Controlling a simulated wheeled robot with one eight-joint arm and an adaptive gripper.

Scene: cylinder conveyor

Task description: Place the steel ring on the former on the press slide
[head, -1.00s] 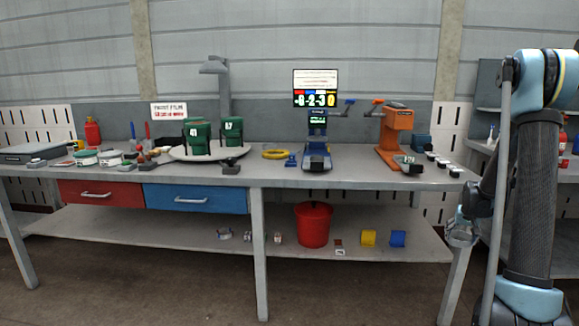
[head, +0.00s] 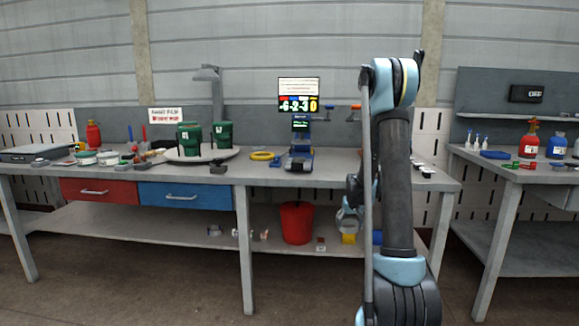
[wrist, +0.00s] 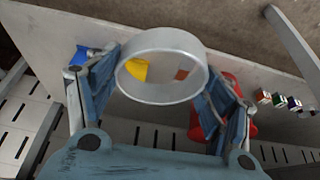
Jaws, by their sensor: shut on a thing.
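The steel ring (wrist: 163,97) is a plain silver band in the wrist view. My gripper (wrist: 160,78) is shut on it, with one blue finger pad at each side of the ring. In the head view my gripper (head: 348,220) hangs low in front of the bench, beside the lower shelf, and the ring cannot be made out there. A blue press-like machine (head: 299,162) stands on the bench left of my arm. An orange machine is mostly hidden behind my arm; only its orange handle (head: 356,106) shows. I cannot make out the former on the press slide.
The grey bench (head: 268,179) has a lower shelf (head: 170,228) with a red bucket (head: 297,222) and a yellow block (head: 348,239). Green cylinders (head: 189,138) on a round plate and a yellow ring (head: 263,155) stand on top. Another bench (head: 510,172) is at right.

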